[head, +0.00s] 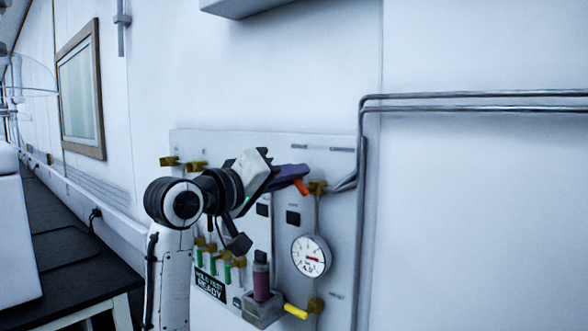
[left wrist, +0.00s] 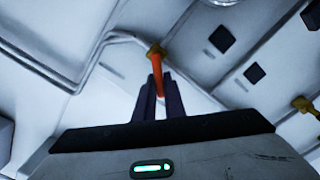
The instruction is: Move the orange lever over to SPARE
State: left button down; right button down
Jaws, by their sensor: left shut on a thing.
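The orange lever (head: 301,187) sits on a brass valve (head: 317,187) at the upper right of the wall panel. In the left wrist view the orange lever (left wrist: 156,68) runs from the brass fitting (left wrist: 156,50) down between my dark fingers. My left gripper (head: 290,176) is shut on the lever's free end. In the left wrist view the left gripper (left wrist: 160,92) has a finger on each side of it. The SPARE label cannot be read in either view. My right gripper is in neither view.
Metal pipes (head: 450,96) run along the wall at right. A dark bench (head: 75,265) stands at left.

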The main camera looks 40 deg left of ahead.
pick_arm(q)
jog(key=c, duration=1.8)
grip_release()
jog(key=shift+c, duration=0.2)
jog(key=shift+s, duration=0.1)
jog(key=s+b, duration=0.2)
jog(key=s, duration=0.8)
jog(key=shift+a, duration=0.4)
